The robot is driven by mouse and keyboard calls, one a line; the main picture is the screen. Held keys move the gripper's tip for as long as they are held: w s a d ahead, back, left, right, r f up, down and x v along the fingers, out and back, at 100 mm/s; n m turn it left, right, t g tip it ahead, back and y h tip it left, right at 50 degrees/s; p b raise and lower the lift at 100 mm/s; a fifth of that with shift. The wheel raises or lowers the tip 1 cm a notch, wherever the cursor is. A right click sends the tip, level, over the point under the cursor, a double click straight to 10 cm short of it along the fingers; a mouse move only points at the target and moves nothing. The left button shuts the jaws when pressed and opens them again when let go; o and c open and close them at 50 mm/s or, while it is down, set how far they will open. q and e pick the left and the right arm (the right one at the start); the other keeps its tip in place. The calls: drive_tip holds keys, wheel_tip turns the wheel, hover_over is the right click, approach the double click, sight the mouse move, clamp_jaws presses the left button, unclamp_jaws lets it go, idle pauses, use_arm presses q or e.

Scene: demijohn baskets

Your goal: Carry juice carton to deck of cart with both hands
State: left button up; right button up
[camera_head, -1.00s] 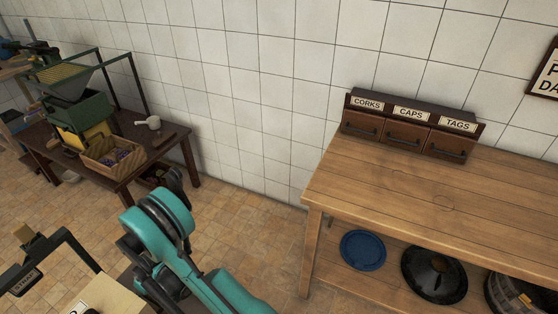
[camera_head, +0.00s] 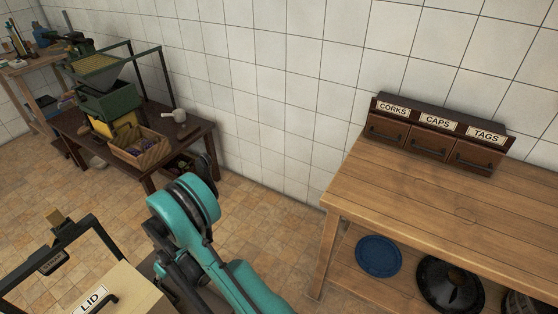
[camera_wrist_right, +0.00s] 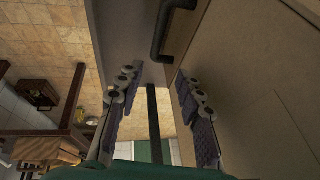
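I cannot make out a carton marked as juice in either view. A pale tan box top (camera_head: 132,290) labelled LID, with a black handle, shows at the lower left of the head view. In the right wrist view my right gripper (camera_wrist_right: 157,78) has its two padded fingers apart. A dark bar (camera_wrist_right: 153,120) runs through the gap, with room on both sides. A brown panel (camera_wrist_right: 260,70) lies along the right of the fingers, and a black handle (camera_wrist_right: 163,40) is beyond their tips. My left gripper is out of view. I cannot tell the cart's deck.
A black frame (camera_head: 88,228) stands beside the tan box. A wooden bench (camera_head: 440,200) with a labelled drawer unit (camera_head: 428,143) is at the right, a blue lid (camera_head: 379,256) on its lower shelf. A dark table (camera_head: 205,137) stands by the wall. Tiled floor (camera_head: 265,215) is open between them.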

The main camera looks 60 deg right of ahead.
drive_tip(key=shift+b+x, duration=1.3)
drive_tip(key=shift+x, duration=0.15)
drive_tip(key=shift+d, duration=0.2)
drive_tip(key=s+d+r+p, duration=0.1)
drive_tip(key=d+r+p, duration=0.1)
drive_tip(key=d+r, duration=0.2)
drive_tip(key=shift+s+r, duration=0.25)
drive_tip(key=shift+s, duration=0.05)
idle(0.4)
drive_tip(key=shift+s+d+r+p, duration=0.2)
drive_tip(key=shift+d+r, duration=0.25)
drive_tip(key=shift+d, duration=0.3)
drive_tip(key=shift+s+d+r+p, duration=0.15)
drive_tip(key=shift+d+r, duration=0.3)
drive_tip(key=shift+d, duration=0.3)
drive_tip(key=shift+s+d+r+p, duration=0.1)
drive_tip(key=shift+d+r+p, duration=0.1)
drive_tip(key=shift+d+r, duration=0.4)
drive_tip(key=shift+d+f, duration=0.1)
drive_tip(key=shift+d, duration=0.05)
